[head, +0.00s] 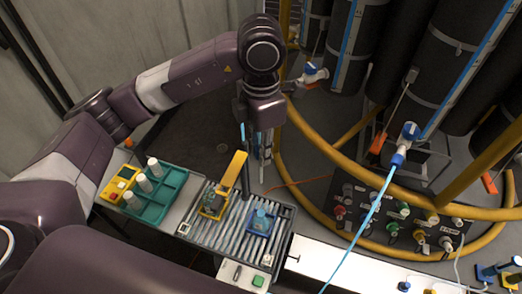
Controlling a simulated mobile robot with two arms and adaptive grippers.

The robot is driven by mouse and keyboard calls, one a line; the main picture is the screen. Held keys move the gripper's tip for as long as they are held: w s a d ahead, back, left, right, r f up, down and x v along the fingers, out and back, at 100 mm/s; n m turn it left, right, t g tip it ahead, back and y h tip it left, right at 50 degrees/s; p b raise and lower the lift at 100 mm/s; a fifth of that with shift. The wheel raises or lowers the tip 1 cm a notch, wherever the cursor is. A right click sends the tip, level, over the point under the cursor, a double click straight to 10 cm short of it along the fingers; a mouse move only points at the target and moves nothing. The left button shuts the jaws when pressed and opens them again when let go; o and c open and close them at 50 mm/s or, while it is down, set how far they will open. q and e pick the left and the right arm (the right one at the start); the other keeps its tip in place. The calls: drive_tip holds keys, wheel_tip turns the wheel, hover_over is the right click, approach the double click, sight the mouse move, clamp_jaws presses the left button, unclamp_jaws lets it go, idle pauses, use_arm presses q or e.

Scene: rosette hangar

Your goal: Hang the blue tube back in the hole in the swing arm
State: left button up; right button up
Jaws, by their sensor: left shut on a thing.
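My left gripper (264,158) points down beside the upper end of the yellow swing arm (234,171). It is shut on a thin light-blue piece, which I take to be the blue tube (243,133). The piece shows just left of the gripper, above the swing arm's end; the grip itself is too small to see clearly. The swing arm slants over a ribbed grey tray (215,232), by a dark post. Its hole cannot be made out. My right gripper is not in view.
A blue holder (262,221) stands on the ribbed tray. A teal rack (158,207) with several white cylinders and a yellow box (119,184) are at the left. Yellow curved rails (335,160), a connector panel (395,215) and a light-blue cable (362,230) lie to the right.

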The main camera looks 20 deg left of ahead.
use_arm(q)
drive_tip(key=shift+r+p, duration=0.9)
drive_tip(key=shift+r, duration=1.05)
drive_tip(key=shift+a, duration=0.1)
drive_tip(key=s+a+f+m, duration=0.3)
drive_tip(key=a+f+m, duration=0.1)
drive_tip(key=a, duration=0.5)
drive_tip(key=shift+s+a+f, duration=0.15)
drive_tip(key=shift+s+f, duration=0.05)
drive_tip(key=shift+s, duration=0.2)
drive_tip(key=shift+f+b, duration=0.3)
drive_tip(key=shift+b, duration=0.35)
drive_tip(key=shift+f, duration=0.15)
